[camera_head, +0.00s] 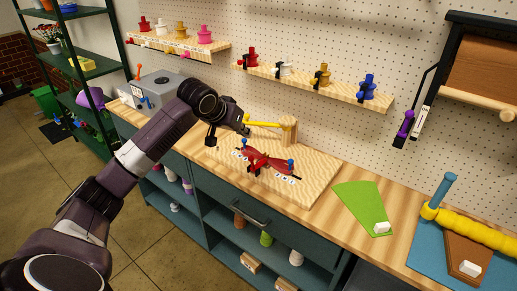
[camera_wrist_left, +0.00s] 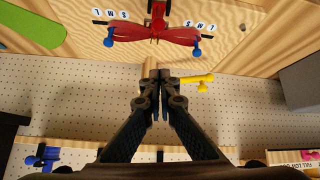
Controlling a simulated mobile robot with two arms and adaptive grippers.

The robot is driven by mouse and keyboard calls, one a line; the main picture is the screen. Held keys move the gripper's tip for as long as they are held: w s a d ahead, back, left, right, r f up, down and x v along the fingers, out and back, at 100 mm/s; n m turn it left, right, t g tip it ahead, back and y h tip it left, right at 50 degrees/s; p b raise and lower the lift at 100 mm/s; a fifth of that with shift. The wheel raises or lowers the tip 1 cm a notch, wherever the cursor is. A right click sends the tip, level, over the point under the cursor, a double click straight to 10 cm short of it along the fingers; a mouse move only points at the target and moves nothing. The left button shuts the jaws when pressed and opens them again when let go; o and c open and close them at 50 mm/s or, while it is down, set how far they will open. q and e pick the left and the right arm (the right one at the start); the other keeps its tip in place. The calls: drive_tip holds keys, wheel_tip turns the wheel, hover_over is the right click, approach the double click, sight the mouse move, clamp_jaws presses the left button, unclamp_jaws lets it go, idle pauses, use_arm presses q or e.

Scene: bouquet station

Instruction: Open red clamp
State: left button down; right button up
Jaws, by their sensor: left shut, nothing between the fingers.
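The red clamp (camera_head: 268,162) is a red, winged piece with blue knobs at its ends, on a light wooden board (camera_head: 315,178) on the bench. It also shows at the top of the left wrist view (camera_wrist_left: 180,35), with small letter tiles beside it. My left gripper (camera_head: 242,127) is above the back of the board, behind the clamp and apart from it. In the left wrist view its fingertips (camera_wrist_left: 160,76) are together and empty, in front of a wooden post. My right gripper is in neither view.
The wooden post (camera_head: 289,128) with a yellow arm (camera_head: 262,124) stands at the board's back, close to my left gripper. A grey box (camera_head: 160,88) is to the left. A green sheet (camera_head: 362,207) lies to the right. Shelves with coloured spools hang on the pegboard behind.

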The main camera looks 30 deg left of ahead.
use_arm(q)
drive_tip(key=p+x, duration=0.1)
drive_tip(key=x, duration=0.2)
drive_tip(key=s+f+p+x, duration=0.1)
drive_tip(key=p+x, duration=0.1)
drive_tip(key=x, duration=0.1)
drive_tip(key=p+x, duration=0.1)
drive_tip(key=x, duration=0.2)
drive_tip(key=shift+s+d+f+p, duration=0.1)
drive_tip(key=shift+s+f+p, duration=0.1)
drive_tip(key=shift+f+p, duration=0.15)
drive_tip(key=shift+s+d+f+p, duration=0.1)
drive_tip(key=shift+s+f+p, duration=0.1)
drive_tip(key=shift+s, duration=0.2)
drive_tip(key=shift+s+f+p, duration=0.1)
drive_tip(key=shift+s+p, duration=0.05)
drive_tip(key=shift+s, duration=0.25)
